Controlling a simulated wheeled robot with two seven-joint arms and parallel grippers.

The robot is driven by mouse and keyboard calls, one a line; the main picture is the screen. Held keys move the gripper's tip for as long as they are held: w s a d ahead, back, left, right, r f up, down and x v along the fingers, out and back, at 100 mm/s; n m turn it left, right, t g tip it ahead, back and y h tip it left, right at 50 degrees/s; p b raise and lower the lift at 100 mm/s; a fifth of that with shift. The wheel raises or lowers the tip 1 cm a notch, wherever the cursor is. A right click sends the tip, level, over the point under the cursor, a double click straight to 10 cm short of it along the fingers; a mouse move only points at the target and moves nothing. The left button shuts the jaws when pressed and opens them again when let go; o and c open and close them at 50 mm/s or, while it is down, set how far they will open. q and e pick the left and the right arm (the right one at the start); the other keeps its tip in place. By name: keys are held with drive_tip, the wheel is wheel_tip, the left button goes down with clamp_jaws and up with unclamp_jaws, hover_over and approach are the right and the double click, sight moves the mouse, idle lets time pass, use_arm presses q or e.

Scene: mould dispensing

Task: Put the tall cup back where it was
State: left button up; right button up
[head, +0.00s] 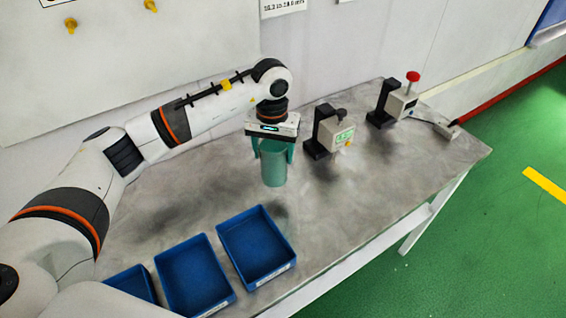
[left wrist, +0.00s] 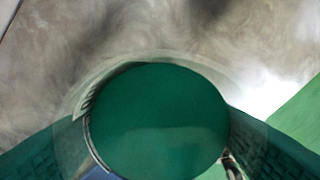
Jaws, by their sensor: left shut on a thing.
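The tall cup (head: 273,168) is green and upright, near the middle of the grey table in the head view. My left gripper (head: 273,150) comes down from above and is shut on the cup, with a finger on each side of its upper part. In the left wrist view the cup (left wrist: 160,120) fills the lower middle as a green round shape between the two fingers. I cannot tell whether the cup's base touches the table. My right gripper is not in view.
Blue trays (head: 221,262) stand along the table's front left edge. Two devices on black stands, one with a grey top (head: 334,135) and one with a red knob (head: 400,100), stand right of the cup. Bare table (head: 370,200) lies to the front right.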

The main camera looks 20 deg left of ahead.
sight(273, 172)
use_arm(q)
drive_tip(key=f, duration=0.3)
drive_tip(key=shift+s+p, duration=0.35)
drive_tip(key=shift+p, duration=0.05)
drive_tip(key=shift+w+a+f, duration=0.1)
drive_tip(key=shift+w+f, duration=0.05)
drive_tip(key=shift+f, duration=0.25)
wheel_tip(273, 172, down, 3)
drive_tip(key=shift+p, duration=0.6)
drive_tip(key=shift+f, duration=0.15)
drive_tip(key=shift+w+f, duration=0.1)
drive_tip(key=shift+f, duration=0.05)
drive_tip(key=o, duration=1.4)
drive_tip(key=shift+o, duration=0.4)
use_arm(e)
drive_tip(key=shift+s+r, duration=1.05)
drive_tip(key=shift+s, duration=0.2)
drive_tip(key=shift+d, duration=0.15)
